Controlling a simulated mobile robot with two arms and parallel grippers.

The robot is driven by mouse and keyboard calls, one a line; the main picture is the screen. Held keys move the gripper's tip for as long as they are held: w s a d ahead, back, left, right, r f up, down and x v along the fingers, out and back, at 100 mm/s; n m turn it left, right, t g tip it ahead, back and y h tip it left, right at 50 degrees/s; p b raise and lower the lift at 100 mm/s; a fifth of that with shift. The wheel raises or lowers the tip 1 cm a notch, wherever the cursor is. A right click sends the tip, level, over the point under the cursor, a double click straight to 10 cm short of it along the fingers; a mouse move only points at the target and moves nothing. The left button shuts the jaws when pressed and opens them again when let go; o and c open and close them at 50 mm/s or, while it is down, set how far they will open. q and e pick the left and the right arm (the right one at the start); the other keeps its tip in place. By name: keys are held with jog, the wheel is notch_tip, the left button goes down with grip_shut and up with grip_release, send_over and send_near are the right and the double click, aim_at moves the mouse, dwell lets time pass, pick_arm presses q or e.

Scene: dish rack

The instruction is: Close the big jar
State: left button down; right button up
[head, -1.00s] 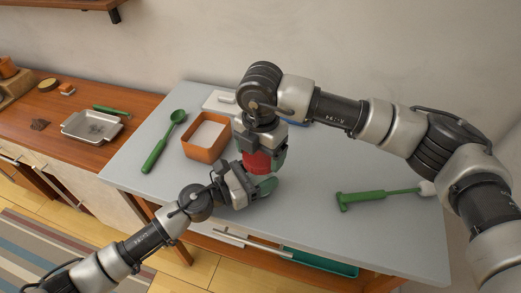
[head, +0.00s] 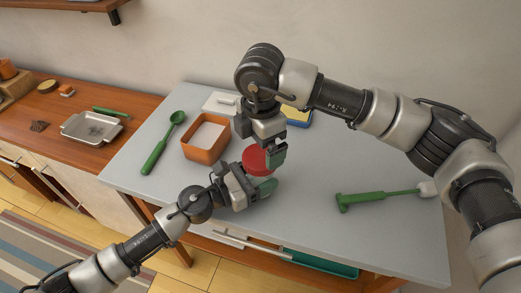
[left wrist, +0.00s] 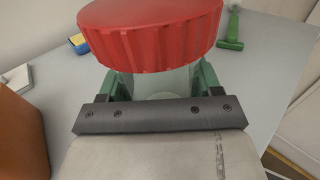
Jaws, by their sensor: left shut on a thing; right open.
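The big jar (left wrist: 165,83) is clear glass and stands between the green fingers of my left gripper (left wrist: 155,88), which is shut on its body. Its ribbed red lid (left wrist: 150,38) is over the jar's mouth in the left wrist view. I cannot tell whether it is fully seated. In the head view the red lid (head: 255,163) shows in front of my left gripper (head: 252,190), and the jar's body is mostly hidden. My right gripper (head: 261,146) is open, just above and behind the lid, partly overlapping it.
An orange square container (head: 205,152) stands left of the right gripper, with a green ladle (head: 163,143) beyond it. A blue and yellow sponge (head: 299,118) lies behind. A green-handled tool (head: 375,197) lies at right. The grey counter (head: 330,235) is clear at front right.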

notch_tip(320, 180, up, 9)
jog(key=shift+f, duration=0.2)
pick_arm(q)
jog(key=shift+c, duration=0.6)
grip_release()
jog(key=shift+a, duration=0.15)
pick_arm(e)
jog(key=shift+f, duration=0.1)
pick_arm(q)
jog(key=shift+s+a+f, duration=0.1)
jog(key=shift+s+a, duration=0.1)
jog(key=shift+a, duration=0.1)
jog(key=b+v, duration=0.4)
jog(key=v, duration=0.5)
jog(key=shift+f, duration=0.1)
pick_arm(e)
notch_tip(320, 180, down, 4)
jog(key=shift+r, duration=0.15)
pick_arm(q)
jog(key=shift+s+a+r, duration=0.2)
jog(key=shift+s+a, duration=0.05)
jog(key=shift+a, duration=0.1)
